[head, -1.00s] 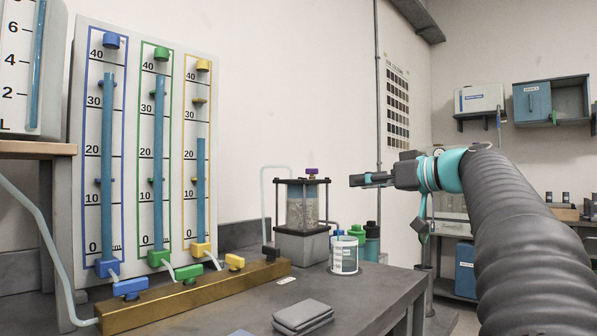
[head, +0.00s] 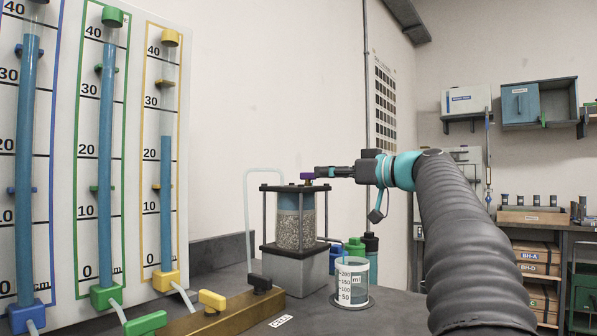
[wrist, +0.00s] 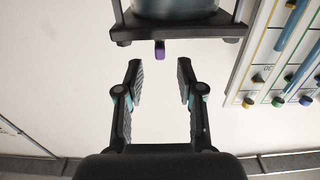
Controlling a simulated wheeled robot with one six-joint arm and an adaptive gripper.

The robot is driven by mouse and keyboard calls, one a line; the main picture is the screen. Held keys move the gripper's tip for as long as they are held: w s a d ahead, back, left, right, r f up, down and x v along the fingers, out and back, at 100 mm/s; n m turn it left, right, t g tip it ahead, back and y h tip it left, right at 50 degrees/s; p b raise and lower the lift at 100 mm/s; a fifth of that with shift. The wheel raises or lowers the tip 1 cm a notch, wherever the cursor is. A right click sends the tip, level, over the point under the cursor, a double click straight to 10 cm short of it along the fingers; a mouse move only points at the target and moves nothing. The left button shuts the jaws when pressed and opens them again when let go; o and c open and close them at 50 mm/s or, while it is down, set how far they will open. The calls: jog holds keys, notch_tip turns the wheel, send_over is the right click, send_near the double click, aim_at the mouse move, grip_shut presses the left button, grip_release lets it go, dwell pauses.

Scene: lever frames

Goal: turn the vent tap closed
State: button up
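The vent tap is a small purple handle (head: 307,177) on top of the permeameter cell (head: 296,220), a clear cylinder of grey grains and bluish water in a dark frame. In the wrist view the purple tap (wrist: 160,50) sticks out from the cell's dark top plate (wrist: 180,32). My gripper (head: 318,172) reaches in from the right at about the tap's height. In the wrist view my gripper (wrist: 159,66) is open and empty. The tap lies midway between its fingers' lines, just beyond the fingertips. I cannot tell the tap's angle clearly.
A board of blue water tubes (head: 130,150) stands at left. A brass manifold (head: 225,318) with yellow, green and black taps lies before it. A beaker (head: 352,283) and small bottles (head: 355,250) stand right of the cell, below my arm. The space above the cell is clear.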

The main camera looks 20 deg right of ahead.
aim_at(308, 177)
jog(key=p+x, duration=0.1)
jog(key=x, duration=0.7)
jog(key=shift+w+a+p, duration=0.2)
jog(key=shift+p, duration=0.15)
grip_shut()
